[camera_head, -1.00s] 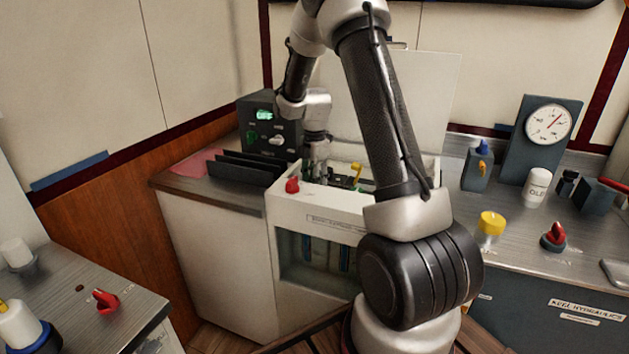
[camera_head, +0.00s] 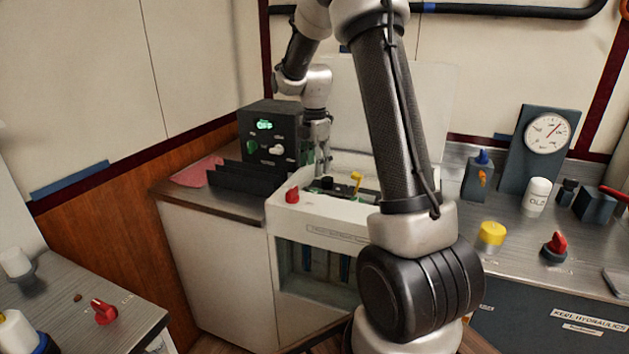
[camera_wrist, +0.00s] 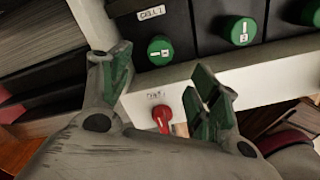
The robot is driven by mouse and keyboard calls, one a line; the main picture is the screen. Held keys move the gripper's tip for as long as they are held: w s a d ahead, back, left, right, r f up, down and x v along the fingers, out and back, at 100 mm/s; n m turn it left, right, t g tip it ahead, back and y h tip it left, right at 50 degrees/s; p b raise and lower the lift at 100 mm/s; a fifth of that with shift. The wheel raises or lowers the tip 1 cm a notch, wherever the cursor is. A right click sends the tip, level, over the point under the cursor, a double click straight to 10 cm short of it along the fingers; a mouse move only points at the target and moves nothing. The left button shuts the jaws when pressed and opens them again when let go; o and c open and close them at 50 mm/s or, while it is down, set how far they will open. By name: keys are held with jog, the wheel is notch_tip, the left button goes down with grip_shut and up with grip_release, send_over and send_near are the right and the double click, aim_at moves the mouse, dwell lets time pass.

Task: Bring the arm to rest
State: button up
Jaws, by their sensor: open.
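My arm reaches over a white cabinet (camera_head: 320,216) with an open top. My gripper (camera_head: 323,165) points down just above the cabinet's opening in the head view. In the wrist view my gripper (camera_wrist: 162,80) has its two green-padded fingers spread apart, with nothing between them. A red knob (camera_wrist: 162,117) on the white front ledge shows beyond the gap; it also shows in the head view (camera_head: 292,195). The fingers look clear of it.
Green round caps (camera_wrist: 160,50) sit on dark cells. A yellow handle (camera_head: 356,180) stands in the opening. A dark box (camera_head: 270,130) with a lit display and a black rack (camera_head: 245,178) are left. A gauge (camera_head: 547,130) and a yellow cap (camera_head: 492,233) are right.

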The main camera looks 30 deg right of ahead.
jog(key=s+a+r+m+t, duration=0.1)
jog(key=s+r+m, duration=0.3)
jog(key=s, duration=0.6)
jog(key=s+a+r+m+t, duration=0.2)
jog(key=s+r+m, duration=0.3)
jog(key=s+m, duration=0.3)
jog(key=s+a+r+m+t, duration=0.1)
jog(key=s+a+r+m, duration=0.3)
jog(key=s, duration=0.9)
jog(key=m, duration=0.3)
jog(key=shift+r, duration=0.3)
jog(key=shift+a, duration=0.1)
